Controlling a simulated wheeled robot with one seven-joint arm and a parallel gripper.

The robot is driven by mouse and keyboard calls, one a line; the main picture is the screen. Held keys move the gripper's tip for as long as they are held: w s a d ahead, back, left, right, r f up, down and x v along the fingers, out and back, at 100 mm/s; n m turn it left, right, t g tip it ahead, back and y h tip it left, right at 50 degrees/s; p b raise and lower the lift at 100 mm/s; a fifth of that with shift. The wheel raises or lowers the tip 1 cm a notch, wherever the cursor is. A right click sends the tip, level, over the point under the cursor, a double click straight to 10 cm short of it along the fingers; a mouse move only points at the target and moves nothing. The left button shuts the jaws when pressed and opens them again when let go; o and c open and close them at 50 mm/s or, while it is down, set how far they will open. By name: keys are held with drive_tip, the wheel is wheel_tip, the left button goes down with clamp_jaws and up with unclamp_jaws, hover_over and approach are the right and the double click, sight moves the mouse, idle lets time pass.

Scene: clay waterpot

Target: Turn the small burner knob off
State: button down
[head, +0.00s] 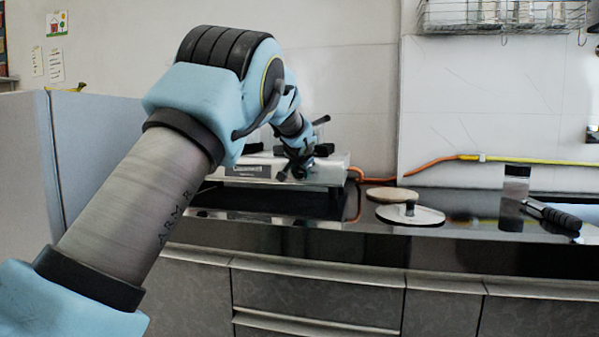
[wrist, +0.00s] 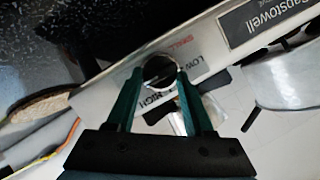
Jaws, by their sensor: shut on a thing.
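The silver stove (head: 334,176) stands at the back of the counter. Its front panel (wrist: 215,62) fills the middle of the wrist view, with LOW and HIGH lettering and a dark nameplate. The small round burner knob (wrist: 160,69) is dark with a bright rim. My gripper (wrist: 160,76) is shut on it, one green finger on each side. In the head view my gripper (head: 300,170) is at the stove's front, and the knob is hidden there. I cannot tell which mark the knob points at.
An orange-and-yellow hose (head: 440,160) runs right from the stove along the wall. A round wooden board (head: 391,194) and a pale lid with a dark knob (head: 425,217) lie right of it. A black-handled tool (head: 553,215) and a jar (head: 516,183) are farther right.

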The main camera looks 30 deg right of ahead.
drive_tip(key=shift+f, duration=0.15)
drive_tip(key=shift+c, duration=1.4)
unclamp_jaws()
drive_tip(key=b+v, duration=0.1)
drive_tip(key=v, duration=1)
drive_tip(key=shift+b, duration=0.3)
drive_tip(key=shift+a, duration=0.1)
